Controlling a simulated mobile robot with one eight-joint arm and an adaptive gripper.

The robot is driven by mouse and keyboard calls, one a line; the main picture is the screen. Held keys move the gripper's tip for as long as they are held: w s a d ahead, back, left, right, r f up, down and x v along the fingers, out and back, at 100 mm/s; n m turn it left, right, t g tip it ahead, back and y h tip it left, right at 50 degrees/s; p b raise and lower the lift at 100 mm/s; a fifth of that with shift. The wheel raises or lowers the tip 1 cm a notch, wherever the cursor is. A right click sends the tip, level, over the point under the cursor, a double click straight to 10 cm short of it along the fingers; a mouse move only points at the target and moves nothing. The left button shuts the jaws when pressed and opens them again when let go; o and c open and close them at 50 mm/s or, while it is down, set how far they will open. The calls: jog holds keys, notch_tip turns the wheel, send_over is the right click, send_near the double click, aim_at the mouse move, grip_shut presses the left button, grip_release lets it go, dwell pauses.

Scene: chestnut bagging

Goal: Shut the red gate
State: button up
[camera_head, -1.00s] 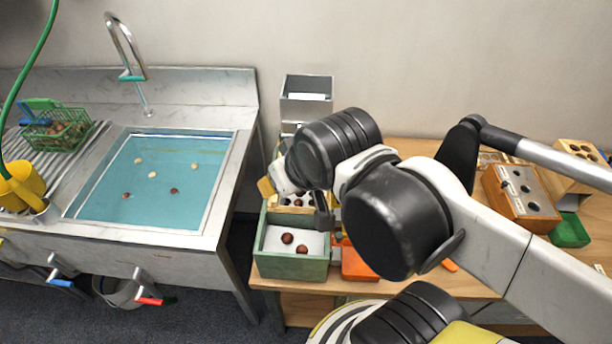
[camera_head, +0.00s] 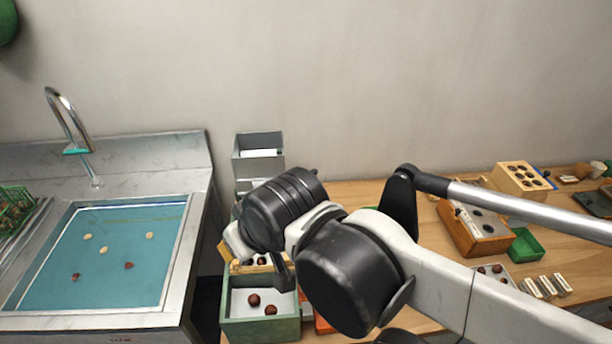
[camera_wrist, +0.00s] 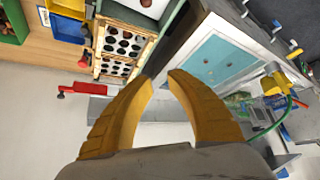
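A red bar with a small upright end (camera_wrist: 86,89) shows left of my fingers in the wrist view, beside a grey plate. It looks like the red gate; I cannot tell whether it is open or shut. In the head view I cannot make it out; my arm covers that area. My gripper (camera_wrist: 161,78) has yellow curved fingers with a clear gap between the tips and nothing in it. It is apart from the red bar. In the head view only a bit of yellow finger shows, above the green box and in front of the grey hopper (camera_head: 259,167).
The green box (camera_head: 262,329) holds brown chestnuts on a white floor. The sink (camera_head: 190,255) with blue water stands left. Wooden boxes (camera_head: 478,240) and a green tray (camera_head: 526,245) stand on the table at right. Blank wall lies behind.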

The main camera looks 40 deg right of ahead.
jog(key=w+d+m, duration=0.1)
jog(key=d, duration=0.1)
jog(key=w+d+r+m+p, duration=0.1)
jog(key=d, duration=0.1)
jog(key=w+d+r+m+p, duration=0.1)
jog(key=d, duration=0.1)
jog(key=shift+w+d+r+h, duration=0.1)
jog(key=shift+w+d+h, duration=0.2)
jog(key=shift+w+d, duration=0.05)
grip_shut()
jog(key=d+f+m+p, duration=0.1)
jog(key=d+m+p, duration=0.25)
jog(key=d, duration=1.15)
jog(key=d+f+m+p, duration=0.2)
jog(key=d+m, duration=0.3)
jog(key=d, duration=0.9)
jog(key=w+f+h+b, duration=0.1)
jog(key=w+f+b, duration=0.3)
jog(key=w+f, duration=0.4)
jog(key=shift+w+f, duration=0.35)
jog(key=shift+f, duration=0.05)
